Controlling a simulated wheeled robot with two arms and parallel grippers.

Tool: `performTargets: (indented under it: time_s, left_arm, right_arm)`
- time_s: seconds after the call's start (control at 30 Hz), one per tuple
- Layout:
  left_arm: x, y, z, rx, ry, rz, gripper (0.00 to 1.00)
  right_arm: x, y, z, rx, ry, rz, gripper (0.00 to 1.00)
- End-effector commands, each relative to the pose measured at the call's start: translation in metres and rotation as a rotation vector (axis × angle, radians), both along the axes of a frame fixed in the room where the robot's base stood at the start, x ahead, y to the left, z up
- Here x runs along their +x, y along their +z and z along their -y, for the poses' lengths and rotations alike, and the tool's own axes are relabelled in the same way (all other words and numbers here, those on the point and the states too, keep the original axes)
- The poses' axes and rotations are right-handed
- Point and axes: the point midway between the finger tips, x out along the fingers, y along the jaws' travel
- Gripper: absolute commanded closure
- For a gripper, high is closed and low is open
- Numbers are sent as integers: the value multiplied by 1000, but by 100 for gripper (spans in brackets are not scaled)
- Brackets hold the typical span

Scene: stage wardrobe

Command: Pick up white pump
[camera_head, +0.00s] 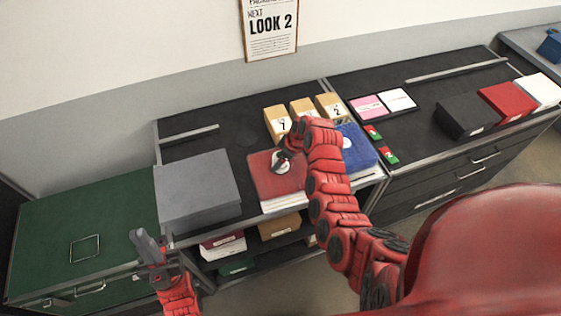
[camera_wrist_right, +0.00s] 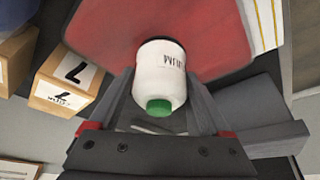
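A white bottle with a green top (camera_wrist_right: 158,74) and dark lettering, which fits the white pump, stands over a red surface in the right wrist view. Part of it shows in the head view (camera_head: 276,168) on the red box (camera_head: 268,186). My right gripper (camera_wrist_right: 160,90) has a finger on each side of the bottle. The fingers look close to its sides; whether they press on it cannot be told. In the head view my right wrist hides much of this spot. My left gripper (camera_head: 150,243) is away at the lower left, before the grey box, with nothing visible in it.
A grey box (camera_head: 197,187) stands left of the red box. Numbered tan boxes (camera_head: 278,123) are behind it, and a blue box (camera_head: 357,148) is to its right. Pink and white cards (camera_head: 369,107) lie farther right. The green cabinet top (camera_head: 50,225) is mostly clear.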

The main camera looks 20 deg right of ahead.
Motion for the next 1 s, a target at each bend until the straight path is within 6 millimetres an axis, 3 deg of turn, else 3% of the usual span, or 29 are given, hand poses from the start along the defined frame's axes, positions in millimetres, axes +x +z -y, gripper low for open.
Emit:
performTargets:
  time_s: [0.07, 0.43, 0.77, 1.0]
  left_arm:
    - [0, 0, 0, 0, 0, 0, 100]
    - [0, 0, 0, 0, 0, 0, 100]
    - [0, -1, 0, 0, 0, 0, 100]
    - [0, -14, 0, 0, 0, 0, 100]
  right_arm:
    - [0, 0, 0, 0, 0, 0, 34]
    - [0, 0, 0, 0, 0, 0, 100]
    - [0, 1, 0, 0, 1, 1, 100]
    - [1, 10, 0, 0, 1, 5, 100]
